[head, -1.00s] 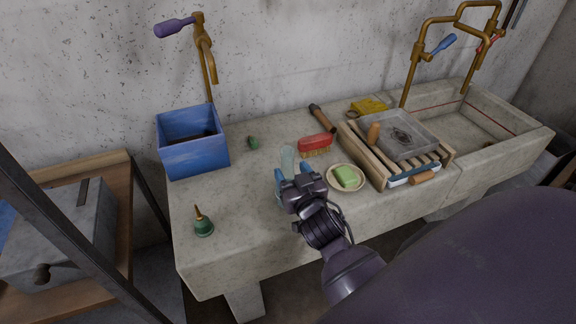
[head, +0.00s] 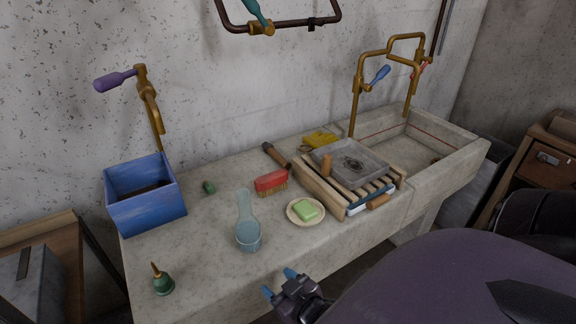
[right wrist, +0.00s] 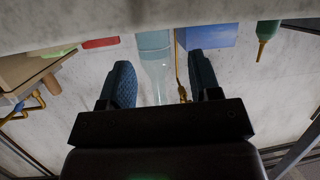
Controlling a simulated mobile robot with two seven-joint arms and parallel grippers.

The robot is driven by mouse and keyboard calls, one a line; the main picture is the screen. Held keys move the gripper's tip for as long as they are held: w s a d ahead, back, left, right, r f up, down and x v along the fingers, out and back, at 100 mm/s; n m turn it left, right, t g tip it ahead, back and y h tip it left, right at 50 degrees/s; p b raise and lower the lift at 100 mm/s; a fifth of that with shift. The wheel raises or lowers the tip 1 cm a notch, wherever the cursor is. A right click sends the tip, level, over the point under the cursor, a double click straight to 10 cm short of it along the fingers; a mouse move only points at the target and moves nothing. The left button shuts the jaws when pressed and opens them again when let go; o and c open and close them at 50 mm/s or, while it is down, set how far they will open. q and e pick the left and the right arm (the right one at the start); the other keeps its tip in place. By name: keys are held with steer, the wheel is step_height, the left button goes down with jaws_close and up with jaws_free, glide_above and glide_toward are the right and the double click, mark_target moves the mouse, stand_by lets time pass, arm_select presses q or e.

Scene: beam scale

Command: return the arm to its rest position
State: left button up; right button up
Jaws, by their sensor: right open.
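My right gripper (head: 281,284) is in front of the counter's front edge, at the bottom of the head view. Its blue fingertips are apart with nothing between them. In the right wrist view its two dark fingers (right wrist: 162,85) also stand apart. A clear bluish glass vessel (head: 248,236) stands on the counter beyond the gripper, clear of it. In the right wrist view the vessel (right wrist: 155,65) shows in the gap between the fingers, farther off. My left gripper is not in view.
The stone counter (head: 215,240) holds a blue box (head: 148,208), green dropper bottle (head: 163,283), red brush (head: 271,181), green soap (head: 306,209) on a dish, and a wooden rack (head: 325,197) with a grey tray (head: 350,163). The sink (head: 455,150) is at right.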

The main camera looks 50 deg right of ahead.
steer(key=s+f+n+g+y, duration=0.1)
steer(key=s+f+g, duration=0.1)
steer(key=s+f, duration=0.2)
step_height(320, 180, down, 3)
steer(key=shift+s+a+r+g+y, duration=0.1)
steer(key=shift+s+a+g+y, duration=0.2)
steer(key=shift+a, duration=0.05)
